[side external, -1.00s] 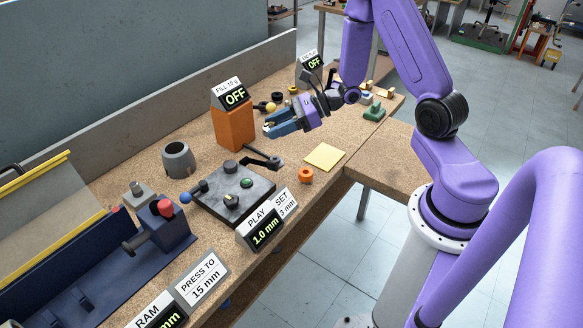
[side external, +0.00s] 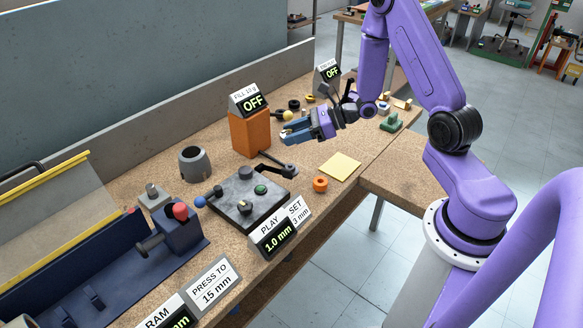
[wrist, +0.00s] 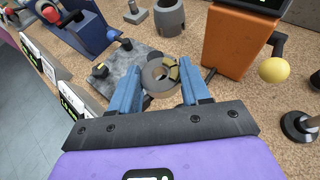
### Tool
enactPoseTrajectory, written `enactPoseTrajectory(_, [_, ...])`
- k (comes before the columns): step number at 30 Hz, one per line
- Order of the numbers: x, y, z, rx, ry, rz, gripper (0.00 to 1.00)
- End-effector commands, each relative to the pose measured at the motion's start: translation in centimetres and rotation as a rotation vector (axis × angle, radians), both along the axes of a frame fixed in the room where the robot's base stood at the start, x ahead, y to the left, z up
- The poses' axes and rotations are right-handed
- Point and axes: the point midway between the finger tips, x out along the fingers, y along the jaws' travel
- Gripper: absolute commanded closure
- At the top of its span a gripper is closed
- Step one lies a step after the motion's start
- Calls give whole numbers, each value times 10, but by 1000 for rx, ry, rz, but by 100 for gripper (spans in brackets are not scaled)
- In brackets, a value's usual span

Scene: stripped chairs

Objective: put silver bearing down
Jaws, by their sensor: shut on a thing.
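The silver bearing (wrist: 149,76) is a grey ring with a yellowish part on its right side. In the wrist view it sits between the blue fingertips of my gripper (wrist: 160,84), which is shut on it. In the side view my gripper (side external: 287,134) is held above the bench, in front of the orange box. The bearing is too small to make out clearly there. In the wrist view, the grey plate fixture (wrist: 118,72) lies below and beyond the fingers, partly hidden by the left finger.
The orange box (side external: 250,135) stands close behind my gripper, with a yellow ball (wrist: 273,69) beside it.

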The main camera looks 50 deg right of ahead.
Motion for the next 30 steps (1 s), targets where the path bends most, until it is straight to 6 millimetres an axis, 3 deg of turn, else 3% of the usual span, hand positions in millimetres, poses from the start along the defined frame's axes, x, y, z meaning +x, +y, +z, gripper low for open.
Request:
enactPoseTrajectory(6, [11, -18, -15, -2, 0, -76, 86])
enactPoseTrajectory(19, [12, -20, -20, -2, 1, -84, 86])
enactPoseTrajectory(30, [12, -20, -66, -2, 2, -84, 86])
